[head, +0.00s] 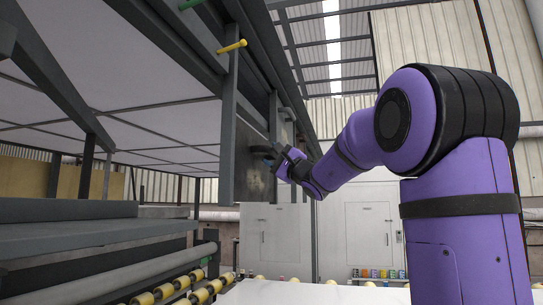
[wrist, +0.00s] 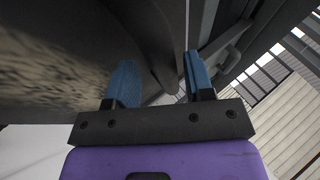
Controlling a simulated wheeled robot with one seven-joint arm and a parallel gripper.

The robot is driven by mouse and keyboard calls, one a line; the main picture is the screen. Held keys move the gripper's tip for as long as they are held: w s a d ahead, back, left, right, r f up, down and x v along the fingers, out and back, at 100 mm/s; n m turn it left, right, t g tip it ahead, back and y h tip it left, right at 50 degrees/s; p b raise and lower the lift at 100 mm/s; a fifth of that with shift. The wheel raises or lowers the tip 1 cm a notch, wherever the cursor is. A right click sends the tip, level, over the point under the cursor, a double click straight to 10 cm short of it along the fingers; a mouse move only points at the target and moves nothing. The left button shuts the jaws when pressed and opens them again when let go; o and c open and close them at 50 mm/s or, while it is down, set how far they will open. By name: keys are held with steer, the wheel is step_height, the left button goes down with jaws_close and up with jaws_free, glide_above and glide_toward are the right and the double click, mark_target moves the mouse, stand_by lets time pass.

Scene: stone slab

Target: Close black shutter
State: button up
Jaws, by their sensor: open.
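The black shutter seems to be the dark upright panel (head: 250,178) under the machine's overhead frame, left of centre in the head view. In the wrist view my gripper (wrist: 160,82) is open, with two blue finger pads apart. A dark, rounded bar or edge (wrist: 163,55) runs down toward the gap between them. I cannot tell whether the fingers touch it. A dark speckled surface (wrist: 50,60) fills the left of the wrist view.
A yellow-ended lever (head: 232,46) and a green one (head: 190,4) stick out from the overhead frame. Rollers with yellow ends (head: 170,288) lie at lower left, beside a white surface (head: 310,294). Pale cabinets (head: 360,237) stand behind. Open space lies between arm and cabinets.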

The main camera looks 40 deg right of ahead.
steer(key=v, duration=0.9)
steer(key=shift+s+f, duration=0.25)
steer(key=shift+s, duration=0.05)
steer(key=s+a+f+n+g+y, duration=0.2)
steer(key=s+a+f+n+g, duration=0.3)
steer(key=a+f+g, duration=0.45)
steer(key=s+a+f+n+g+y, duration=0.35)
steer(key=a+f+n, duration=0.25)
steer(key=a, duration=0.7)
steer(key=s+d+f+n+g+h, duration=0.1)
steer(key=s+f+n+g+h, duration=0.4)
steer(key=s+f+h, duration=0.5)
steer(key=s+f+n, duration=0.2)
steer(key=s+f, duration=0.3)
steer(key=s, duration=0.1)
steer(key=shift+d+f, duration=0.2)
steer(key=shift+f, duration=0.2)
